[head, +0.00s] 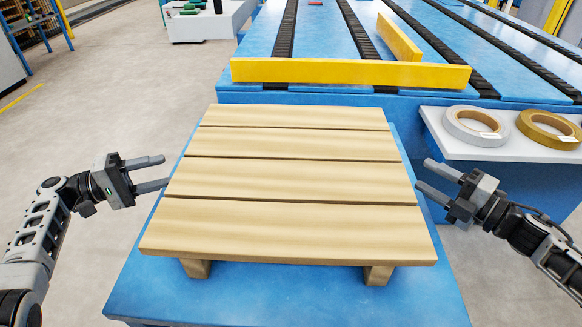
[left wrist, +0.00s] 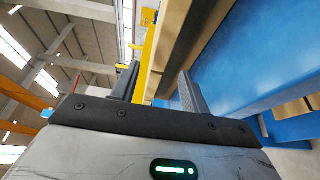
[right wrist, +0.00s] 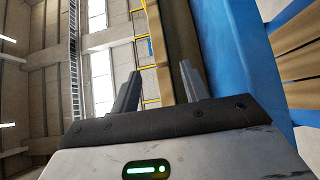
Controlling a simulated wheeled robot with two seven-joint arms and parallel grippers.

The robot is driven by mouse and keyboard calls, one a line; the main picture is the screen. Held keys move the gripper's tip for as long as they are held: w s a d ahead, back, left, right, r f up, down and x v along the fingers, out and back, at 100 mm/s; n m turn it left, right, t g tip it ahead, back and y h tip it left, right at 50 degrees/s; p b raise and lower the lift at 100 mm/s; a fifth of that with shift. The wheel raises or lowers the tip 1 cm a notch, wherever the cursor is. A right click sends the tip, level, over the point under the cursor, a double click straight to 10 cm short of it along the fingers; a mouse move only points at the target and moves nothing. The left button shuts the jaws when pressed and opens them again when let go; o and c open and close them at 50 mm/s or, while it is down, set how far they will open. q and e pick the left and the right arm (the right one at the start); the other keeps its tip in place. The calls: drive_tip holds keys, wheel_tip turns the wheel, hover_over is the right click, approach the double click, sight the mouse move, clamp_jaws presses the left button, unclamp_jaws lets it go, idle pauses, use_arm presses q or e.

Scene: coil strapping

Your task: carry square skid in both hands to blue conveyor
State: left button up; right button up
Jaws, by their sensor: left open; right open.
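The square skid (head: 285,180) is a pale wooden slatted pallet resting on a blue table (head: 300,295). My left gripper (head: 163,172) is open beside the skid's left edge, its fingers pointing at it. My right gripper (head: 424,175) is open beside the right edge, its fingers close to it. In the left wrist view the skid's edge (left wrist: 178,50) shows beyond the open fingers; in the right wrist view the edge (right wrist: 180,50) shows between and beyond them. Contact with the skid cannot be told. The blue conveyor (head: 320,35) with black belt strips lies behind the table.
A yellow bar (head: 350,73) runs along the conveyor's near edge, and another yellow bar (head: 398,38) stands farther back on it. A white shelf (head: 505,146) at right holds two tape rolls (head: 475,126). Open floor (head: 110,90) lies to the left.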

sight(180, 165)
use_arm(q)
drive_tip(key=x, duration=0.8)
use_arm(e)
drive_tip(key=x, duration=0.8)
use_arm(q)
clamp_jaws()
use_arm(e)
clamp_jaws()
use_arm(q)
drive_tip(key=shift+a, duration=0.1)
use_arm(e)
drive_tip(key=shift+d, duration=0.1)
use_arm(q)
drive_tip(key=shift+w+r, duration=0.1)
drive_tip(key=shift+r, duration=0.15)
use_arm(e)
drive_tip(key=shift+w+r, duration=0.1)
drive_tip(key=shift+r, duration=0.25)
